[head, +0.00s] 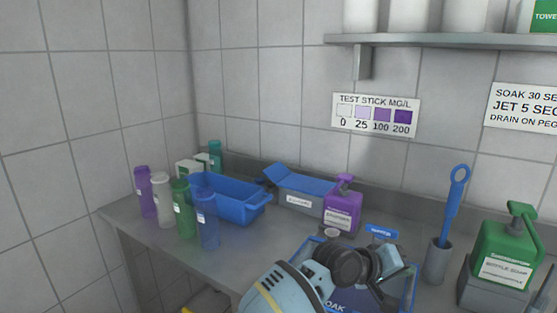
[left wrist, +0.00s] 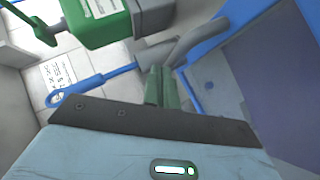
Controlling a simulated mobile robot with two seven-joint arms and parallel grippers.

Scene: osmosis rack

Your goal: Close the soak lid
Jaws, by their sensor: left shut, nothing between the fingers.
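The soak container (head: 411,288) is at the lower middle right of the head view. My left arm covers much of it. A dark blue panel with partly hidden lettering ending in "OAK" (head: 352,301) shows under my wrist. I cannot tell how far the lid is open. In the left wrist view a blue frame with a dark blue panel (left wrist: 275,65) fills the right side. My left gripper (head: 397,272) is over the container; its fingers (left wrist: 160,88) are shut and empty, near the blue frame. Contact cannot be told. My right gripper is out of view.
A green soap bottle (head: 503,252) and a blue brush (head: 454,202) in a grey holder (head: 437,262) stand to the right. A purple pump bottle (head: 343,206) stands behind. A blue tub (head: 240,211) and several coloured bottles are left. Bare counter (head: 240,262) lies between.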

